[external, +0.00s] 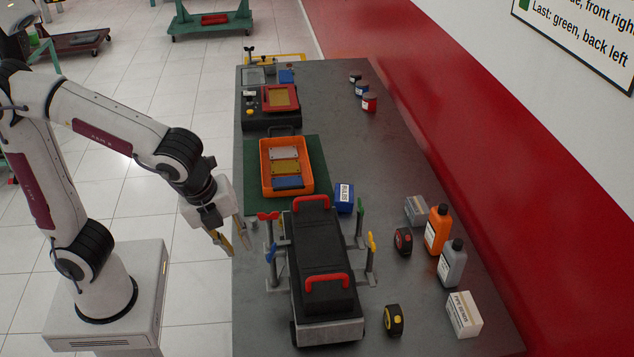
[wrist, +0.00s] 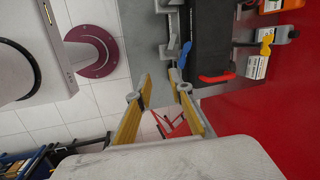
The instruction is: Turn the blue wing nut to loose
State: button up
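The blue wing nut (external: 270,255) sits on a grey post at the left side of the black engine trainer (external: 320,245). It also shows in the wrist view (wrist: 184,54), just beyond my fingertips and slightly to the right. My gripper (external: 238,250) is at the table's left edge, left of the blue wing nut and apart from it. In the wrist view its two yellow fingers (wrist: 160,82) are spread with nothing between them. A red wing nut (external: 268,215), a green one (external: 361,207) and a yellow one (external: 371,242) stand around the trainer.
Red handles (external: 327,278) rise from the trainer's top. An orange tray (external: 264,181) lies behind it, with a blue box (external: 344,197) nearby. Bottles (external: 437,229), tape measures (external: 394,319) and a white box (external: 464,314) stand on the right. The table's left edge is close to my gripper.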

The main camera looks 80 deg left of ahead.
jog(key=s+a+r+n+t, duration=0.1)
jog(key=s+a+n, duration=0.1)
jog(key=s+n, duration=0.4)
jog(key=s+a+r+n+t+h, duration=0.1)
jog(key=s+a+n, duration=0.1)
jog(key=s+n, duration=0.5)
jog(key=shift+s+r+n+t+h, duration=0.15)
jog(key=shift+r+n+t+h, duration=0.2)
jog(key=shift+n, duration=1.45)
dwell(0.4)
